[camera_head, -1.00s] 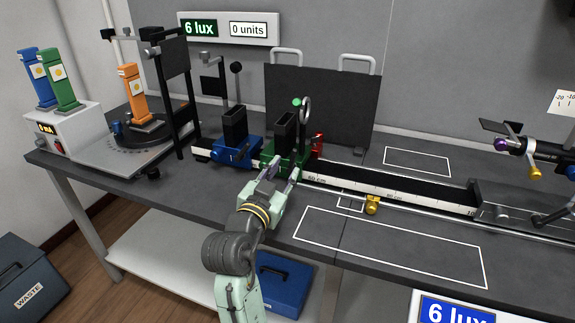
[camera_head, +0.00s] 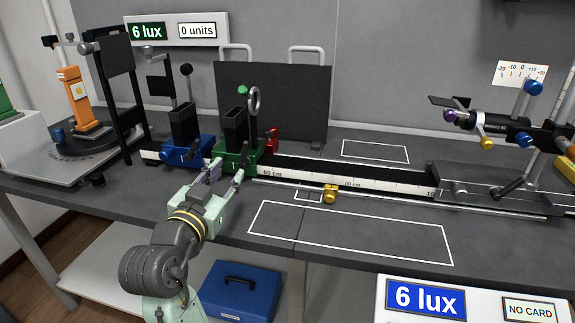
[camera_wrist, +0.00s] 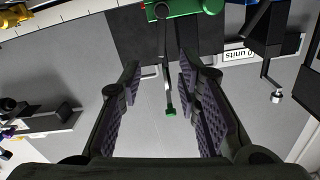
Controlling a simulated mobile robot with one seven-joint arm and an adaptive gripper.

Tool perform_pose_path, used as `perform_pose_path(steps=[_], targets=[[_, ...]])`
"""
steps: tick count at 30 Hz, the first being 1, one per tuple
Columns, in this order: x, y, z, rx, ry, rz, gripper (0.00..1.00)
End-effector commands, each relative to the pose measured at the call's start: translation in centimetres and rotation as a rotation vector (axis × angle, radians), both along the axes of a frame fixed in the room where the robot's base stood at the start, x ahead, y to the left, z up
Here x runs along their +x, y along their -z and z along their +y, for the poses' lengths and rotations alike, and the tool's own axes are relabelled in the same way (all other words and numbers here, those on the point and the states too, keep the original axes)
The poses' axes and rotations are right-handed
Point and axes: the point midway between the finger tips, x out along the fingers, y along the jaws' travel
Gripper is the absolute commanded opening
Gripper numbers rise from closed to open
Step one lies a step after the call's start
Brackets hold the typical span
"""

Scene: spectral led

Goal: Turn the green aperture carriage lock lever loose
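The green aperture carriage (camera_head: 232,160) sits on the bench rail, with a black block and an upright ring on it. A green-tipped rod (camera_head: 243,90) rises behind the block. My gripper (camera_head: 225,178) is in front of the carriage, open and empty. In the wrist view, part of the green carriage (camera_wrist: 188,8) is at the top edge, beyond the open fingers (camera_wrist: 157,72). A dark rounded knob (camera_wrist: 162,11) shows against it, and a thin rod ends in a green tip (camera_wrist: 170,112). I cannot tell for sure which part is the lock lever.
A blue carriage (camera_head: 190,150) stands close on the left, and a small red part (camera_head: 271,140) is just right of the green one. The black rail (camera_head: 350,177) runs right, with a yellow knob (camera_head: 330,194) in front. The outlined bench area (camera_head: 350,230) is clear.

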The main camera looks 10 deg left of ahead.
Motion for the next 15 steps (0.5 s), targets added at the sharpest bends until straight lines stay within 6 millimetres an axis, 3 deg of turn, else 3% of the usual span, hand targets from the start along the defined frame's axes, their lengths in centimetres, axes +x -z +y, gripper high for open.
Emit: perform_pose_path(steps=[5,15], targets=[[-0.1,-0.1,1.1,0.001,-0.017,0.002,0.31],[5.9,-0.3,0.7,0.0,-0.014,0.003,0.31]])
